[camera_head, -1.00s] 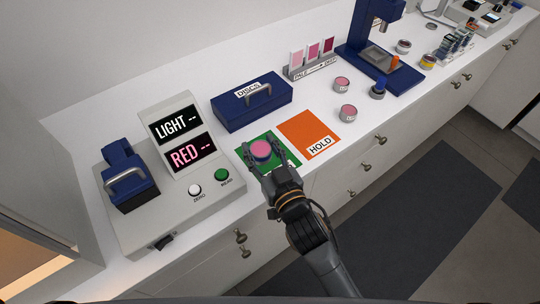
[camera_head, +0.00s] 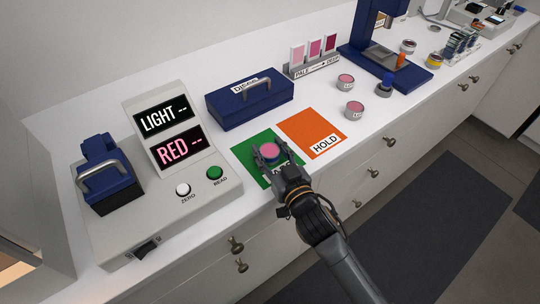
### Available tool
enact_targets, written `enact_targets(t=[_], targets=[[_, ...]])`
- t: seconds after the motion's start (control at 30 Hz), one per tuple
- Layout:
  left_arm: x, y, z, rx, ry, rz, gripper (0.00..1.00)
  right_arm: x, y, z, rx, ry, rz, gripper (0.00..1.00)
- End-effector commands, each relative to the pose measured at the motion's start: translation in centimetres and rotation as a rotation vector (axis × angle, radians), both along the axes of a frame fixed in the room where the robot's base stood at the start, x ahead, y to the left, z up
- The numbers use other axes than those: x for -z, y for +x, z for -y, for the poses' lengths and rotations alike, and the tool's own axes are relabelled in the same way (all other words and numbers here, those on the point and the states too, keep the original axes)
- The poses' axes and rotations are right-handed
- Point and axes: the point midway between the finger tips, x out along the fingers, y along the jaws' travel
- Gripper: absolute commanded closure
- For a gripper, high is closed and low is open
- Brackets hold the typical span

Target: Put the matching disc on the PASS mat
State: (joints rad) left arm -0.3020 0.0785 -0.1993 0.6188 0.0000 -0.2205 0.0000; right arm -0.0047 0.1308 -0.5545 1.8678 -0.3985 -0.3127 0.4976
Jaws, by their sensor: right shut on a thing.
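A round pink-topped disc (camera_head: 270,151) with a darker rim is between the fingers of my right gripper (camera_head: 272,158). The right gripper is shut on it, over the green mat (camera_head: 247,147). I cannot tell whether the disc touches the mat. The mat's label is mostly hidden by the gripper, so I cannot read it in full. The orange HOLD mat (camera_head: 308,128) lies just to the right and is empty. My left gripper is not in view.
A meter (camera_head: 163,212) reading LIGHT -- and RED -- stands at left. A blue DISCS box (camera_head: 250,105) is behind the mats. A pale-to-deep swatch rack (camera_head: 314,66) and blue press (camera_head: 372,50) stand behind.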

Motion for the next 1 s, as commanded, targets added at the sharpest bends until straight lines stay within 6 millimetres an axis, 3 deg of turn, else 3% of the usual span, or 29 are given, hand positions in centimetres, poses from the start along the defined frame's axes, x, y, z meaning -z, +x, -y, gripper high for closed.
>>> enact_targets(t=[0.3,0.33,0.43,0.8,1.0], targets=[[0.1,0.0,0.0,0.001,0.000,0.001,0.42,0.1,0.0,0.0,0.000,0.001,0.002,0.89],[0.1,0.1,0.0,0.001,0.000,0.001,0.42,0.2,0.0,0.0,0.000,0.000,0.001,0.52],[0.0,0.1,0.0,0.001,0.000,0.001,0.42,0.1,0.0,0.0,0.000,0.000,0.001,0.31],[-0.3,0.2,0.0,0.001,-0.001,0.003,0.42,-0.3,0.0,0.0,0.000,0.000,0.002,0.31],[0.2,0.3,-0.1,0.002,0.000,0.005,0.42,-0.1,-2.6,1.2,0.001,0.001,-0.003,0.31]])
